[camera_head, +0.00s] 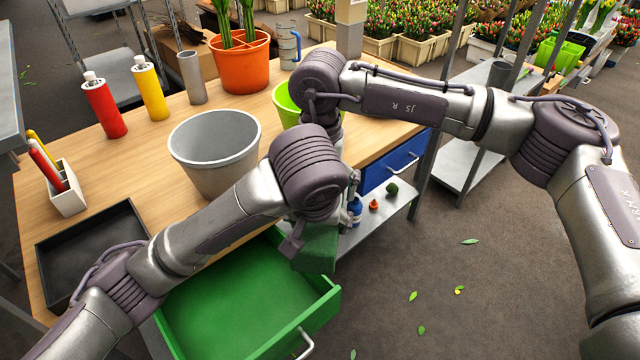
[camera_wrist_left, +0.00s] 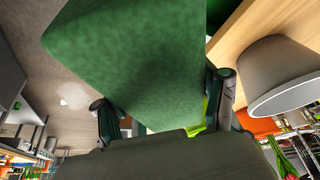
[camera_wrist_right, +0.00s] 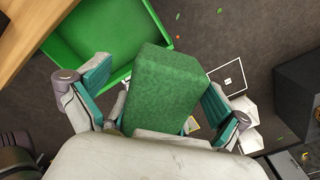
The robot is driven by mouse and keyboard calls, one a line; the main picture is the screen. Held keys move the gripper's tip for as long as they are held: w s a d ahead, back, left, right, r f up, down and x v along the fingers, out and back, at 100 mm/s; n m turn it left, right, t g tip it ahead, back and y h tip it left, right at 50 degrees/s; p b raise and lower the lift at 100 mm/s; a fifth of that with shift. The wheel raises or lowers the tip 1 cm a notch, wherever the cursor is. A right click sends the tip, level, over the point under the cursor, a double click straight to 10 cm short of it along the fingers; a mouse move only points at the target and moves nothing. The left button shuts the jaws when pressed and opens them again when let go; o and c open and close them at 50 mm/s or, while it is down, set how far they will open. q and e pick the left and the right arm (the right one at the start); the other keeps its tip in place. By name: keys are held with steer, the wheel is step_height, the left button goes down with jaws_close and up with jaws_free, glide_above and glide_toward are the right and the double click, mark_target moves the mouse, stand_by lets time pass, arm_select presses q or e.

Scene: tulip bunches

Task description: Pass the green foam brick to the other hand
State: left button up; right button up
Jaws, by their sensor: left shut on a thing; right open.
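The green foam brick (camera_head: 320,248) is held above the open green drawer, at its right side. My left gripper (camera_head: 296,240) is shut on it. In the left wrist view the brick (camera_wrist_left: 135,65) fills the space between the left fingers. In the right wrist view the brick (camera_wrist_right: 165,88) stands between the spread fingers of my right gripper (camera_wrist_right: 158,98), with gaps visible on both sides. The right gripper is open. In the head view its fingers are mostly hidden behind my left wrist.
The open green drawer (camera_head: 250,318) juts out below the brick. On the wooden table (camera_head: 130,150) stand a grey bucket (camera_head: 215,150), an orange pot (camera_head: 240,68), bottles and a black tray (camera_head: 92,250). A shelf (camera_head: 375,222) with small items is behind.

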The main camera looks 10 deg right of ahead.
arm_select(q)
steer(key=shift+d, duration=0.1)
arm_select(e)
steer(key=shift+a, duration=0.1)
steer(key=c, duration=1.2)
arm_select(q)
steer(key=o, duration=0.9)
steer(key=shift+r, duration=0.1)
steer(key=shift+o, duration=0.5)
